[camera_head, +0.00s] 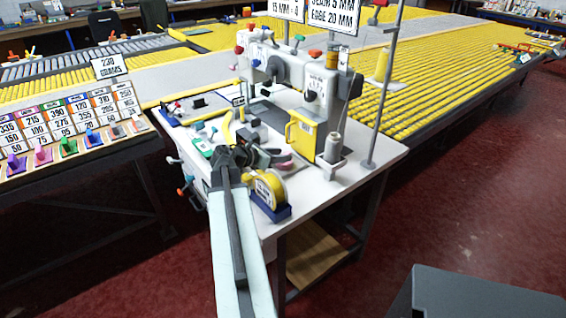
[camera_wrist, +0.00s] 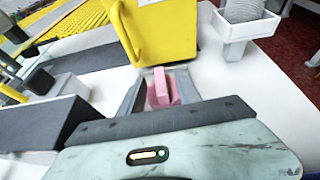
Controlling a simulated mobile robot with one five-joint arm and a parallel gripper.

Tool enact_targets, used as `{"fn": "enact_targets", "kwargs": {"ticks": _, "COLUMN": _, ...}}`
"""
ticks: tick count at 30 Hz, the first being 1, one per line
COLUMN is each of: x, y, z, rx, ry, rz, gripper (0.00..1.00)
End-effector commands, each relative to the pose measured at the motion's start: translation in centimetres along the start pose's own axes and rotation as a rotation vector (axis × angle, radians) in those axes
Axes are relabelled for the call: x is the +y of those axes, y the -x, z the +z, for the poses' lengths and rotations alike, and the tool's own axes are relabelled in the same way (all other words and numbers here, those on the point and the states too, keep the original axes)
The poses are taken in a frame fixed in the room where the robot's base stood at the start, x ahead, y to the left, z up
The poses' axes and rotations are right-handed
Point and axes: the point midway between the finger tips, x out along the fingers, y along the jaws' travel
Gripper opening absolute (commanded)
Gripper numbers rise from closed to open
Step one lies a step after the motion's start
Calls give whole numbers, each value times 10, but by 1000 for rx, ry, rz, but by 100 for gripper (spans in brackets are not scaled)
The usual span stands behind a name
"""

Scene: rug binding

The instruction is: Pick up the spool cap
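In the wrist view a small pink piece (camera_wrist: 162,92), perhaps the spool cap, stands between the two grey fingers of my gripper (camera_wrist: 160,88). The fingers are apart, with the piece filling much of the space between them. I cannot tell whether both press on it. In the head view my gripper (camera_head: 262,155) is low over the white sewing table (camera_head: 330,190), beside a pinkish item (camera_head: 284,164). The gripper partly hides this area, and no other spool cap can be made out for sure.
A yellow tape roll on a blue stand (camera_head: 272,190) is near the front edge. The sewing machine (camera_head: 300,75) rises behind.

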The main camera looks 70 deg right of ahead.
Motion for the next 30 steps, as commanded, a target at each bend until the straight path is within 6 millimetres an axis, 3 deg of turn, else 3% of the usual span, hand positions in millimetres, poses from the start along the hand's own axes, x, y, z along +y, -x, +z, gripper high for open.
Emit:
{"fn": "enact_targets", "kwargs": {"ticks": 7, "x": 1, "y": -47, "z": -4, "rx": 0, "ry": -2, "rz": -2, "gripper": 40}}
{"fn": "enact_targets", "kwargs": {"ticks": 14, "x": 1, "y": -51, "z": -1, "rx": 1, "ry": 0, "rz": 1, "gripper": 40}}
{"fn": "enact_targets", "kwargs": {"ticks": 15, "x": 1, "y": -51, "z": -1, "rx": 1, "ry": 0, "rz": 1, "gripper": 37}}
{"fn": "enact_targets", "kwargs": {"ticks": 19, "x": 1, "y": -51, "z": -1, "rx": 1, "ry": 0, "rz": 1, "gripper": 1}}
{"fn": "enact_targets", "kwargs": {"ticks": 30, "x": 1, "y": -50, "z": 0, "rx": 1, "ry": 0, "rz": 2, "gripper": 0}}
